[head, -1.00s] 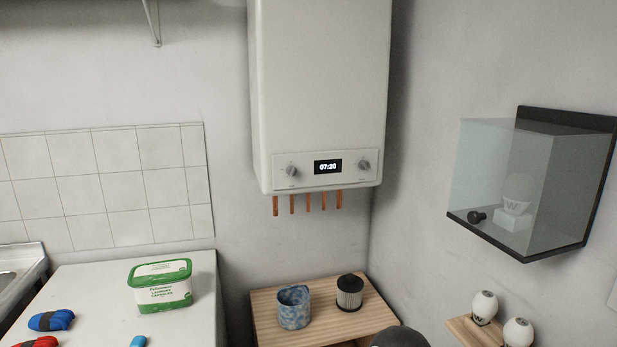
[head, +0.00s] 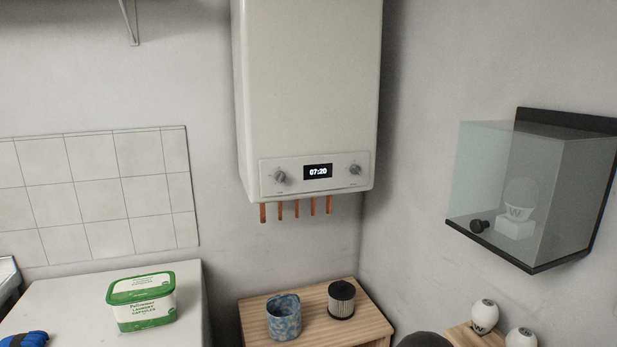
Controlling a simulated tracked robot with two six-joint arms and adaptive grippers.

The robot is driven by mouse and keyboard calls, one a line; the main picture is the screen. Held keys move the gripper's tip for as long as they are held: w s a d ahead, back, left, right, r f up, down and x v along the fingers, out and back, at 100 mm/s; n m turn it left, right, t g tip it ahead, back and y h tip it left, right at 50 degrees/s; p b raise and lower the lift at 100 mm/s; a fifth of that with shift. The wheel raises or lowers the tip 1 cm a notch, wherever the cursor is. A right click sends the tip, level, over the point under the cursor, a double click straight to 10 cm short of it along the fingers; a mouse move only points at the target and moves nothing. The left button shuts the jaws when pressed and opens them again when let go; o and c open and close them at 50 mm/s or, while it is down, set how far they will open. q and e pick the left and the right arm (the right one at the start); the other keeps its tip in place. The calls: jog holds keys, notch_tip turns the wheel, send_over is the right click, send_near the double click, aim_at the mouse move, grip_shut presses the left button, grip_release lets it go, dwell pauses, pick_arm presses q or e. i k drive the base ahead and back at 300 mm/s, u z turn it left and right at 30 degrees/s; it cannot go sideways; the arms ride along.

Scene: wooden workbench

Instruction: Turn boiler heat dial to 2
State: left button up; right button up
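The white boiler (head: 309,90) hangs on the wall at the upper middle of the head view. Its front panel has a display (head: 318,171) reading 07:20. A left dial (head: 280,177) and a right dial (head: 354,169) sit on either side of the display. The markings around the dials are too small to read, so I cannot tell which is the heat dial or where either points. Neither of my grippers is in view.
Copper pipes (head: 297,208) stick out below the boiler. A wooden cabinet top (head: 300,334) below holds a blue mottled pot (head: 284,317) and a black-topped filter (head: 341,299). A glass case (head: 490,180) is on the right wall. A green-lidded tub (head: 141,302) stands on the left white surface (head: 75,277).

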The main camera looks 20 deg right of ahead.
aim_at(280, 176)
jog(key=z, duration=0.15)
jog(key=i, duration=0.85)
jog(key=u, duration=0.4)
